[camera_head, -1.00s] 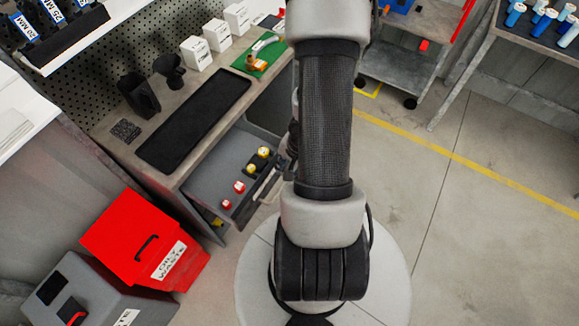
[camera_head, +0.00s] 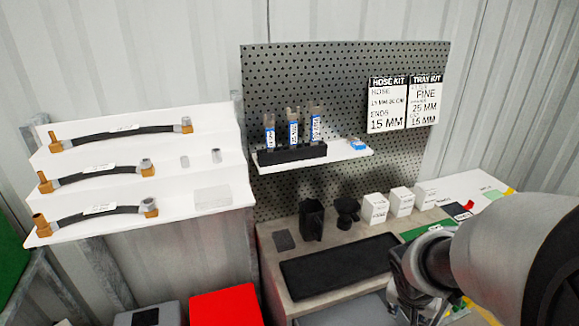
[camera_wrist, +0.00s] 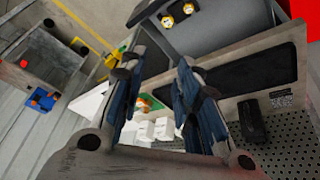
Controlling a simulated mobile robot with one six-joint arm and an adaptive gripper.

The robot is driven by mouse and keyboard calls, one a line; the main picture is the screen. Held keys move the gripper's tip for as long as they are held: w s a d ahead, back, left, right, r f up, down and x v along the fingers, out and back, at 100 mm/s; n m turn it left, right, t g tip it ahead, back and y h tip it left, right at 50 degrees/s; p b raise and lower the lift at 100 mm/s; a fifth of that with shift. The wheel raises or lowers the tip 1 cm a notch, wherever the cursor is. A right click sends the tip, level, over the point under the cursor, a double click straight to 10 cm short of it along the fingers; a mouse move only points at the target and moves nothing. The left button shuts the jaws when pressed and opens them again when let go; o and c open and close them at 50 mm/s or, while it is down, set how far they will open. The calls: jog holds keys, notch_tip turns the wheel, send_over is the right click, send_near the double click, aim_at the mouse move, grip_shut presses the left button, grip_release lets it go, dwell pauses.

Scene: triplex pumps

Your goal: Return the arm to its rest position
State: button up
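My arm enters from the right edge of the head view, over the right end of the workbench (camera_head: 268,247). My gripper (camera_head: 415,283) shows only partly there, in front of the bench's right part. In the wrist view my gripper (camera_wrist: 156,65) has its two dark blue fingers spread apart, with nothing held between them. White boxes and a bit of green board show in the gap behind. A drawer (camera_wrist: 215,30) with yellow-topped parts lies beyond the fingertips at the top of the wrist view.
White boxes (camera_head: 402,201) and two black holders stand behind a black mat (camera_head: 338,268). A pegboard (camera_head: 395,150) carries a shelf and two signs. A white rack (camera_head: 200,170) with hoses stands left. A red bin (camera_head: 226,306) sits below. A grey cart (camera_wrist: 40,68) shows in the wrist view.

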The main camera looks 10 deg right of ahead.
jog(key=s+a+r+n+y, duration=0.1)
jog(key=s+a+r+n, duration=0.1)
jog(key=a, duration=0.4)
jog(key=s+a+r+n+t+y, duration=0.1)
jog(key=s+a+r+n, duration=0.1)
jog(key=a+r+n, duration=0.2)
jog(key=s+a+r+n+t+y, duration=0.1)
jog(key=s+a+r+n, duration=0.2)
jog(key=a+r, duration=0.3)
jog(key=a, duration=0.3)
jog(key=shift+a+y, duration=0.3)
jog(key=shift+y, duration=0.1)
jog(key=shift+d, duration=0.15)
